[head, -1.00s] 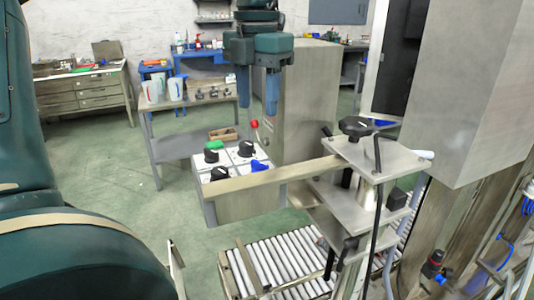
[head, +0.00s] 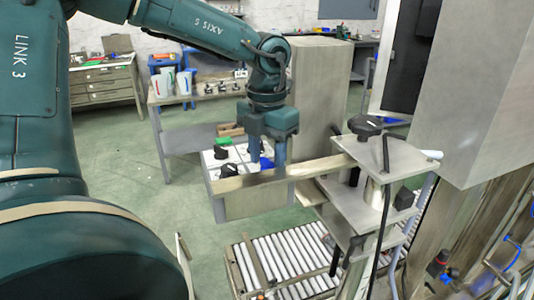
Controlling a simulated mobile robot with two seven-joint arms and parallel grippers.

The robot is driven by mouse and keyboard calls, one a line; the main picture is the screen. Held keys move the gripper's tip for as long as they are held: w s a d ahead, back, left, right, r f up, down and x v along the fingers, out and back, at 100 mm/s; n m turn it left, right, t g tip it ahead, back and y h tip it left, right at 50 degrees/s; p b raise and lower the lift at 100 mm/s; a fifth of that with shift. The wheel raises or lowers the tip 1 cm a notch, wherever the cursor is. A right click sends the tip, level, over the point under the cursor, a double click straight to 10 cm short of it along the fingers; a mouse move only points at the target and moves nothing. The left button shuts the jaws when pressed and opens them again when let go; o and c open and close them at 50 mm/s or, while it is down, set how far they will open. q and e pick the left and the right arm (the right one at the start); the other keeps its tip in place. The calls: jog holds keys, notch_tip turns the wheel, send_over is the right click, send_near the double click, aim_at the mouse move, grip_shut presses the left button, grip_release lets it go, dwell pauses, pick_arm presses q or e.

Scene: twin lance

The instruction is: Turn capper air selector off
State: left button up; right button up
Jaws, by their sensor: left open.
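A grey control box (head: 255,203) with a white top carries black knobs, one of them a front-left black knob (head: 228,169), a green part (head: 223,141) and a blue knob (head: 266,163). No readable label shows which is the capper air selector. My left gripper (head: 268,158) points down over the right part of the box top, fingers apart. In the picture, the blue knob appears between or behind its fingertips; I cannot tell whether they touch it. The gripper hides the far-right black knob and the red-tipped lever. My right gripper is out of view.
A roller conveyor (head: 280,262) lies below. A tall grey cabinet (head: 320,85) stands behind. Green floor is free at left.

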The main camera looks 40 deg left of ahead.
pick_arm(q)
jog(key=shift+c, duration=0.5)
jog(key=c, duration=0.6)
